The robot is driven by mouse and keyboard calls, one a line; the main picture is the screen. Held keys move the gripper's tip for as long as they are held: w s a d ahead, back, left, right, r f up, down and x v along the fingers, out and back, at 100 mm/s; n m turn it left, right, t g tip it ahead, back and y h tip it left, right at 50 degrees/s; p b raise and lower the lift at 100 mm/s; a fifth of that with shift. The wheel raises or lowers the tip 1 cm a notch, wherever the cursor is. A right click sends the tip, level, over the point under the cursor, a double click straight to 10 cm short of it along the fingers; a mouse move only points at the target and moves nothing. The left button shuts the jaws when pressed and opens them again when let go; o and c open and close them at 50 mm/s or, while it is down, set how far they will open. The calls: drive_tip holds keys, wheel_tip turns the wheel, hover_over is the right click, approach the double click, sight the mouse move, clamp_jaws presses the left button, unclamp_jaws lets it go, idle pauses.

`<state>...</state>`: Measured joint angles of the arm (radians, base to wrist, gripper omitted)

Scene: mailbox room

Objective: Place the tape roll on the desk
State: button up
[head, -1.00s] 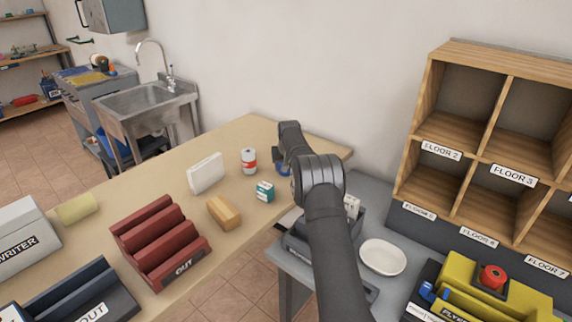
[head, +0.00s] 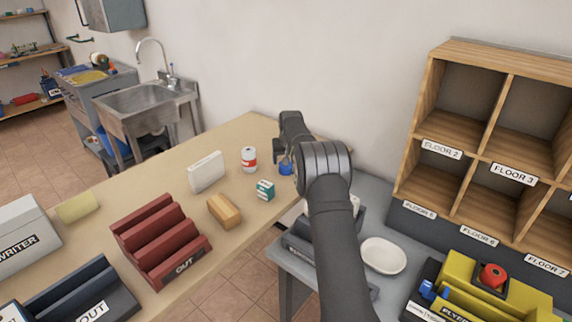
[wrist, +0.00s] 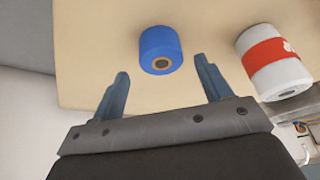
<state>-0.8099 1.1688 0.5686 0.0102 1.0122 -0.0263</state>
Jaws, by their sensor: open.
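The blue tape roll (wrist: 160,50) stands on the wooden desk (wrist: 100,60), just beyond the fingertips of my gripper (wrist: 163,66) in the wrist view. My gripper is open, with nothing between its fingers, and the roll lies roughly in line with the gap. In the head view the tape roll (head: 285,168) shows as a small blue patch on the desk (head: 130,190), partly hidden by my arm. My fingertips are hidden in the head view.
A white can with a red band (head: 249,159) stands close to the roll. A teal box (head: 265,190), a wooden block (head: 224,212) and a white case (head: 206,172) stand nearby. A grey table (head: 375,205) with a white dish (head: 383,256) is to the right.

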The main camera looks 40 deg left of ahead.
drive_tip(key=v, duration=1.2)
drive_tip(key=shift+o, duration=0.6)
drive_tip(key=shift+s+d+r, duration=0.1)
drive_tip(key=shift+d+r, duration=0.1)
drive_tip(key=shift+r, duration=0.25)
drive_tip(key=n+g+y, duration=0.1)
drive_tip(key=n, duration=0.3)
hover_over(284, 170)
drive_tip(key=w+d, duration=0.1)
wheel_tip(284, 170, down, 11)
drive_tip(key=shift+d, duration=0.1)
drive_tip(key=shift+w+x, duration=0.15)
drive_tip(key=shift+x, duration=1.3)
drive_tip(key=shift+w+x, duration=0.1)
drive_tip(key=shift+x, duration=1.35)
drive_tip(key=shift+r, duration=0.1)
